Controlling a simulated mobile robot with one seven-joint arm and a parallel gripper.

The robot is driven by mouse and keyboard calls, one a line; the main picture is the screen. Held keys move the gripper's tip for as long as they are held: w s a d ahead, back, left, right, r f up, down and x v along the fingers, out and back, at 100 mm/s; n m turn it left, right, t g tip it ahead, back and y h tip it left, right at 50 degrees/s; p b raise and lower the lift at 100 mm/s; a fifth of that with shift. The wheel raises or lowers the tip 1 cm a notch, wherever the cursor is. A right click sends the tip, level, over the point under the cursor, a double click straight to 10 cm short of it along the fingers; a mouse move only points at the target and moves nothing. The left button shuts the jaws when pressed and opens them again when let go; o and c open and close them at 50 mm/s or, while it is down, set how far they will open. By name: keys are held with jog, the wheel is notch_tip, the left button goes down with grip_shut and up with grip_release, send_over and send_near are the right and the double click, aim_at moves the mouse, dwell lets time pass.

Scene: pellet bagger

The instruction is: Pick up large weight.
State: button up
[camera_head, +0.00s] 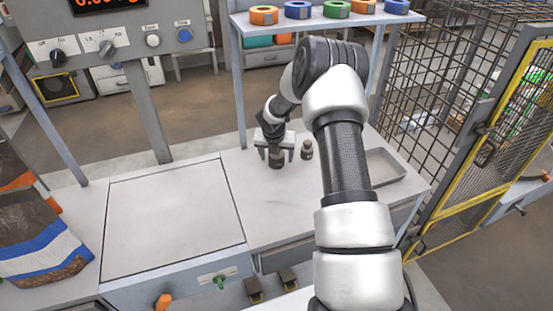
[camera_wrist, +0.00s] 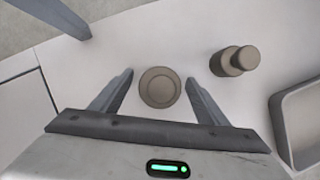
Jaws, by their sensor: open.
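The large weight (camera_wrist: 160,87) is a grey-brown round weight, seen from above in the wrist view between the two fingers of my gripper (camera_wrist: 160,92). In the head view the large weight (camera_head: 276,160) stands on the table below and partly behind my gripper (camera_head: 274,153). My gripper is open, with a gap showing between each finger and the weight in the wrist view. A smaller knobbed weight (camera_wrist: 234,61) stands to the right, outside the fingers; it also shows in the head view (camera_head: 307,150).
A shallow grey tray (camera_head: 398,177) lies right of the weights. A flat scale plate (camera_head: 172,217) is on the left, with a bag (camera_head: 40,245) beyond it. A shelf with tape rolls (camera_head: 330,18) stands behind. A mesh fence (camera_head: 440,75) is at the right.

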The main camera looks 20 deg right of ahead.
grip_shut()
jog(key=shift+w+r, duration=0.1)
jog(key=shift+r, duration=0.4)
notch_tip(320, 180, up, 9)
jog(key=shift+f+p, duration=0.15)
jog(key=shift+p, duration=0.85)
jog(key=shift+r, duration=0.25)
